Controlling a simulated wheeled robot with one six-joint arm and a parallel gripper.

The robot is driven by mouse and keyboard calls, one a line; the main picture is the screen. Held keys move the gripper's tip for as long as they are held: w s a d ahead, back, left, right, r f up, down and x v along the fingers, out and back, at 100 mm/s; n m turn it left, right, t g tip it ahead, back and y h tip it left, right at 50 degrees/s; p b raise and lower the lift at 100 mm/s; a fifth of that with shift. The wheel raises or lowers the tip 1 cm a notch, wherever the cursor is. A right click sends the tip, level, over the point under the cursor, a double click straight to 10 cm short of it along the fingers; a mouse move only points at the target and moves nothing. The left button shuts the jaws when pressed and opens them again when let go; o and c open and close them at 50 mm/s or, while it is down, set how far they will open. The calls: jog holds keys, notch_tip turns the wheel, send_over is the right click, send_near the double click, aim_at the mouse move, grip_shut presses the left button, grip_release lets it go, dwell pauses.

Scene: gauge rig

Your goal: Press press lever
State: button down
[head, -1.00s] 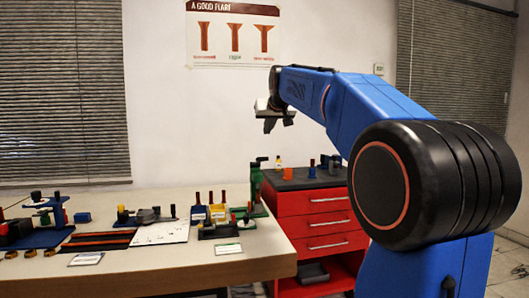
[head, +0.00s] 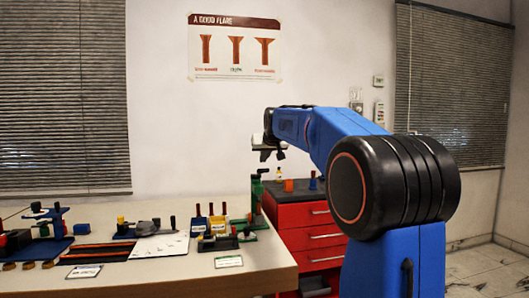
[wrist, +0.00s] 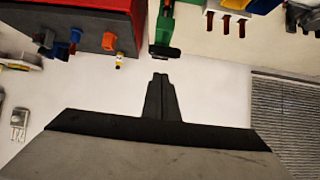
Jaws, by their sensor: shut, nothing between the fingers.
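A green press (head: 257,188) stands at the right end of the workbench. Its upright green part also shows at the top of the wrist view (wrist: 165,22), with a dark bar, seemingly the press lever (wrist: 165,51), at its near end. In the head view the dark lever (head: 262,171) is small and hard to make out. My gripper (head: 265,154) is above the press, with its fingers pointing down. In the wrist view the fingers of my gripper (wrist: 160,76) are together and empty. Their tips appear just short of the dark bar, with a visible gap between.
A red drawer cabinet (head: 308,238) stands right of the bench, with an orange cup (head: 289,185) and a small yellow bottle on top. The wall is behind.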

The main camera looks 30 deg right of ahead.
jog(key=shift+s+a+f, duration=0.1)
jog(key=shift+s+f, duration=0.15)
jog(key=shift+f, duration=0.75)
notch_tip(320, 180, down, 12)
jog(key=s, duration=0.2)
jog(key=shift+s+a+r, duration=0.15)
jog(key=shift+s+a, duration=0.15)
jog(key=shift+a, duration=0.05)
jog(key=shift+r, duration=0.1)
notch_tip(320, 180, up, 6)
jog(key=s+a, duration=0.3)
jog(key=s, duration=0.7)
jog(key=shift+r, duration=0.3)
